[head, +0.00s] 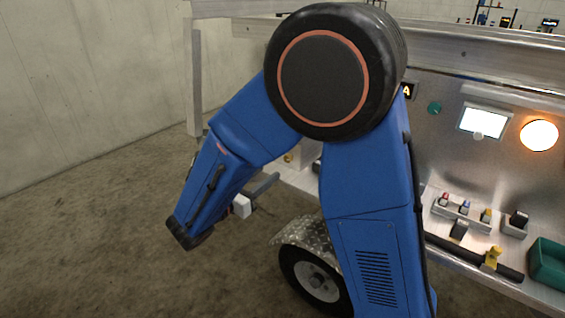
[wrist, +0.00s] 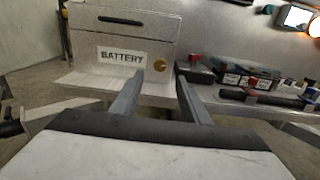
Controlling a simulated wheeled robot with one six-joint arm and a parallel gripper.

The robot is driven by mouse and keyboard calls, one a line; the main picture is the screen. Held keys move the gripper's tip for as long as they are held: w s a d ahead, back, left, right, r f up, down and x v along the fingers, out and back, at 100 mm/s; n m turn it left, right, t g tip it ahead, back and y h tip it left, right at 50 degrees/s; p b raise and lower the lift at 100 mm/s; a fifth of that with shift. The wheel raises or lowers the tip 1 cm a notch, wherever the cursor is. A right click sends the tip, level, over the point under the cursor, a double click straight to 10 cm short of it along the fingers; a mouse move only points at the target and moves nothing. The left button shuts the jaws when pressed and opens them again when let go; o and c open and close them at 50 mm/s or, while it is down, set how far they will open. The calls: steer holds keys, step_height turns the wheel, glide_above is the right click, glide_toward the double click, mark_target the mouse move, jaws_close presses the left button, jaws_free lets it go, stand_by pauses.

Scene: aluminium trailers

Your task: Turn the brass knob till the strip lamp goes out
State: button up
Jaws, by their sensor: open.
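The round brass knob (wrist: 160,62) sits on the front of a pale box labelled BATTERY (wrist: 90,38). A small brass spot, likely the same knob (head: 288,158), shows in the head view beside my arm. My gripper (wrist: 160,77) is open and empty, with the knob in line between its fingertips, seemingly beyond them; I cannot tell the exact gap. In the head view my gripper (head: 264,188) is partly hidden by my blue arm. A pale warm bar, perhaps the strip lamp (head: 510,97), runs along the trailer's back panel; whether it is lit is unclear.
A bright screen (head: 485,121) and a glowing round lamp (head: 540,135) are on the metal panel. Coloured knobs on a block (head: 462,212), a black bar and a green bin (head: 547,264) occupy the shelf. A trailer wheel (head: 315,280) is below. Bare floor lies left.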

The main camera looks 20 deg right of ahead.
mark_target(287, 159)
steer(key=x, duration=0.9)
steer(key=shift+d, duration=0.1)
steer(key=c, duration=1)
steer(key=shift+m, duration=1.5)
